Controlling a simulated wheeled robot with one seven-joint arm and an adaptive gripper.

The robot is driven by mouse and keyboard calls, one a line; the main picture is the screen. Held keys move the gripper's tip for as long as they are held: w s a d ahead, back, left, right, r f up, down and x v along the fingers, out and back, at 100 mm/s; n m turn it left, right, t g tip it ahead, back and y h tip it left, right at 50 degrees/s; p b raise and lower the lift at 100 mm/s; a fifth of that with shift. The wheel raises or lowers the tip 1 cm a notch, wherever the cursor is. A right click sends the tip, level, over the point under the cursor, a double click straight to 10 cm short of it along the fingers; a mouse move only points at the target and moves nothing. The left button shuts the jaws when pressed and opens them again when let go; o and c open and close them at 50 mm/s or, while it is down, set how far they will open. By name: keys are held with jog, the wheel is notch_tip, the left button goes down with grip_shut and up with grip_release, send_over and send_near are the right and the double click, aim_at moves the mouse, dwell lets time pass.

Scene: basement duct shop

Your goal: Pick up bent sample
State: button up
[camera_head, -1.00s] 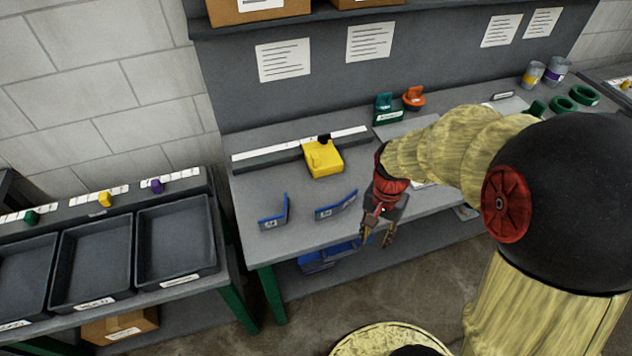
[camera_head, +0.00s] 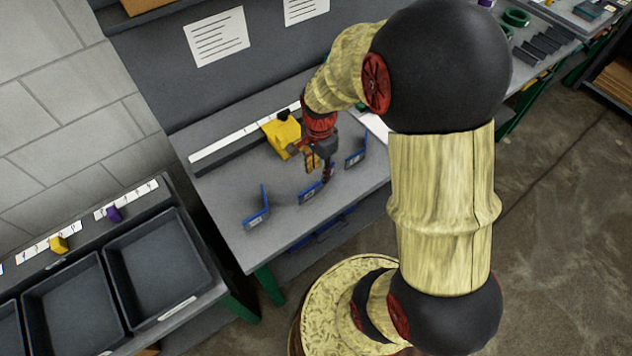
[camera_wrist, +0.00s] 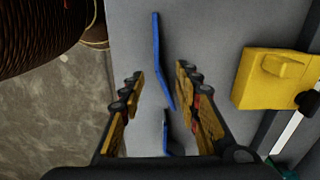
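Three blue bent samples stand on edge on the grey bench (camera_head: 225,190): a left one (camera_head: 257,212), a middle one (camera_head: 311,196) and a right one (camera_head: 356,149). My gripper (camera_head: 320,166) points down at the middle sample and partly hides it. In the wrist view my gripper (camera_wrist: 158,84) is open. A shallowly bent blue strip (camera_wrist: 157,45), seemingly the middle sample, runs from beyond the fingertips into the gap between the fingers. I cannot tell whether they touch. Another blue piece (camera_wrist: 166,135) shows lower between the fingers, partly hidden.
A yellow tool (camera_head: 283,133) with a black knob sits behind the samples, close to my gripper; it also shows in the wrist view (camera_wrist: 275,80). Black trays (camera_head: 158,265) stand on a lower table at left. The front of the bench is clear.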

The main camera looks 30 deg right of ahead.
aim_at(319, 184)
notch_tip(319, 184, down, 8)
jog(key=shift+r+b, duration=0.1)
jog(key=shift+b, duration=1.05)
jog(key=c, duration=0.3)
grip_shut()
